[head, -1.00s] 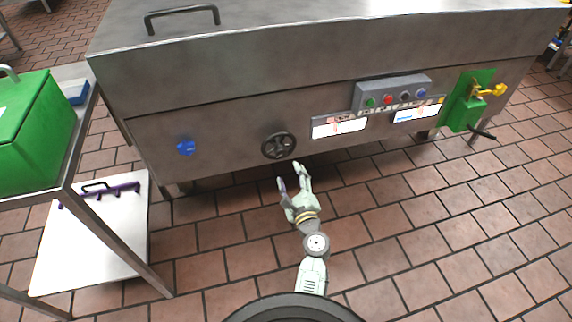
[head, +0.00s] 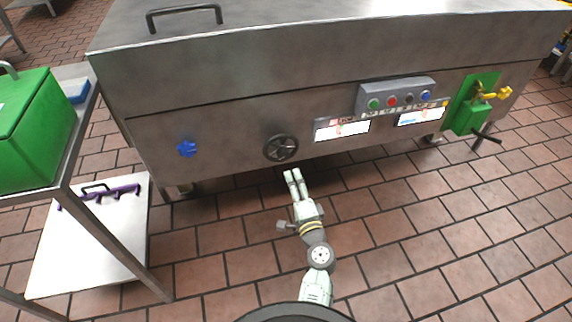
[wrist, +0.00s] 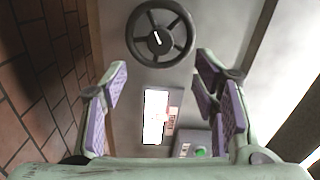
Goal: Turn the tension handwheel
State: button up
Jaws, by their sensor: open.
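The tension handwheel (head: 281,148) is a dark, round, spoked wheel on the front panel of the steel machine, left of the labels. In the wrist view the handwheel (wrist: 160,38) is at the top centre, beyond my fingertips, with a pale mark on its hub. My gripper (head: 295,174) is just below and slightly right of the handwheel in the head view, apart from it. In the wrist view my gripper (wrist: 163,82) is open, with purple finger pads spread and nothing between them.
The steel machine (head: 230,90) fills the back. A blue knob (head: 187,148) is left of the handwheel. A button box (head: 396,96) and a green bracket (head: 472,104) are to the right. A cart with a green bin (head: 35,130) stands at left. Floor around my arm is clear.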

aim_at(284, 157)
jog(key=w+a+n, duration=0.1)
jog(key=w+n, duration=0.2)
jog(key=n, duration=0.2)
jog(key=w+a+n, duration=0.1)
jog(key=w+n, duration=0.2)
jog(key=n, duration=0.2)
jog(key=w+a+n, duration=0.1)
jog(key=w+n, duration=0.2)
jog(key=n, duration=0.3)
jog(key=shift+w+a+p, duration=0.2)
jog(key=shift+w+p, duration=0.1)
jog(key=shift+w, duration=0.1)
jog(key=shift+w+a, duration=0.2)
jog(key=shift+w, duration=0.25)
jog(key=shift+c, duration=0.5)
jog(key=c, duration=1.1)
